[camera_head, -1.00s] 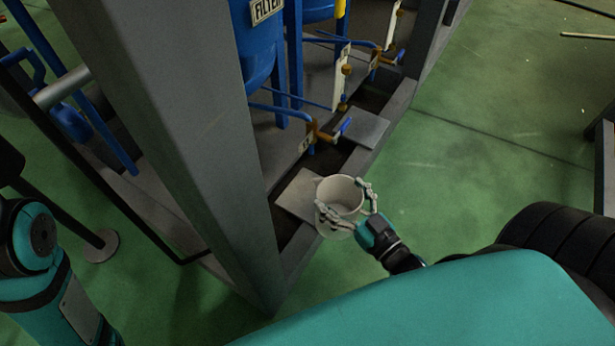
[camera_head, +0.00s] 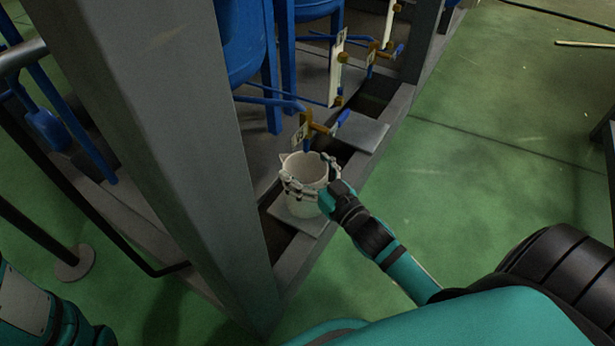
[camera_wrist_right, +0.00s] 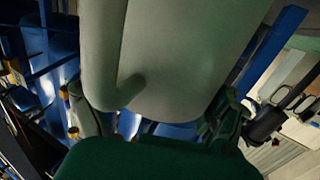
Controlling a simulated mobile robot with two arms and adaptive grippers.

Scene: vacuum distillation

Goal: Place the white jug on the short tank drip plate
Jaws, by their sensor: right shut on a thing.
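The white jug (camera_head: 300,166) is upright and open at the top, with its spout to the left. My right gripper (camera_head: 308,180) is shut on it, one finger on each side. The jug's pale wall (camera_wrist_right: 185,55) fills the middle of the right wrist view. A grey drip plate (camera_head: 308,224) lies directly below the jug, mostly covered by it; I cannot tell whether they touch. A valve tap (camera_head: 312,128) with a blue handle is just behind the jug. A second drip plate (camera_head: 360,132) lies farther back to the right. My left gripper is out of view.
A thick grey frame post (camera_head: 190,130) stands left of the jug. Blue tanks (camera_head: 244,40) with pipes and several valves stand behind. A low frame edge (camera_head: 385,140) borders the plates on the right. Green floor (camera_head: 480,160) to the right is clear.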

